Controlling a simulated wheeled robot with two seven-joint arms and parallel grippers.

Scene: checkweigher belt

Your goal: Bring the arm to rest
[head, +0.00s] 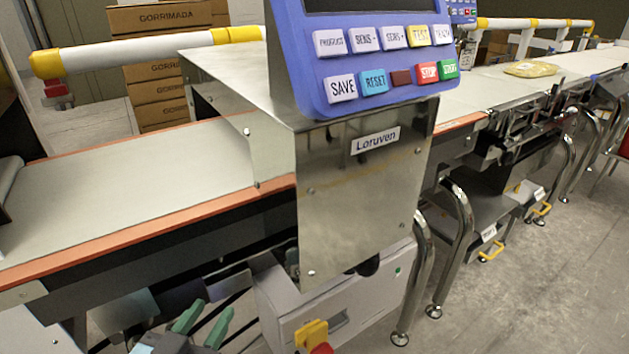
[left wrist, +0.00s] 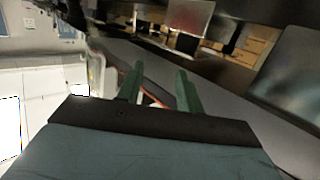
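My left gripper (head: 203,325) is at the bottom of the head view, low in front of the conveyor's near side and left of the grey box under the machine. Its two green fingers stand apart with nothing between them. The same fingers show in the left wrist view (left wrist: 158,85), spread with a clear gap. My right gripper is not seen in either view.
The conveyor belt (head: 130,175) with orange edges runs close by. A steel housing (head: 360,210) carries a blue control panel (head: 345,70) with buttons. A grey box (head: 335,305) with a yellow-red switch (head: 314,337) hangs below. A yellowish packet (head: 530,69) lies far right.

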